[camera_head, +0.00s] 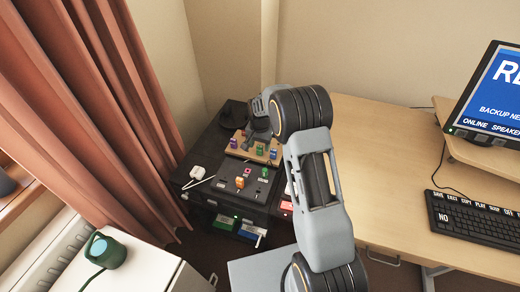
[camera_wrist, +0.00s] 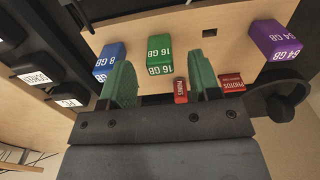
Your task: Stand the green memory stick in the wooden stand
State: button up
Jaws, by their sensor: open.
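The green memory stick (camera_wrist: 160,55), marked 16 GB, stands upright in the wooden stand (camera_wrist: 135,33). It also shows on the stand in the head view (camera_head: 260,150). My gripper (camera_wrist: 162,74) is open, its two green fingers apart on either side of the green stick. I see no finger closed on the stick. Its lower end is hidden in the stand.
A blue 8 GB stick (camera_wrist: 109,60) and a purple 64 GB stick (camera_wrist: 272,40) stand either side. Small red labelled pieces (camera_wrist: 180,90) lie close to my fingers. An orange stick (camera_head: 240,182) stands on the black unit. The desk (camera_head: 385,150) has free room.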

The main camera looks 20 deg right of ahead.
aim_at(260, 147)
notch_tip(260, 147, up, 10)
dwell(0.4)
jog(key=s+r+n+t+p, duration=0.1)
jog(key=s+r+n+p, duration=0.1)
jog(key=s+r, duration=0.3)
jog(key=s+r+n+t+p, duration=0.1)
jog(key=s+r, duration=0.5)
jog(key=s, duration=0.6)
jog(key=s+r+n+t+p, duration=0.1)
jog(key=s+r+n+p, duration=0.2)
jog(key=s, duration=0.6)
jog(key=shift+s+r+n+t+p, duration=0.35)
jog(key=shift+r+p, duration=0.65)
jog(key=shift+r, duration=0.5)
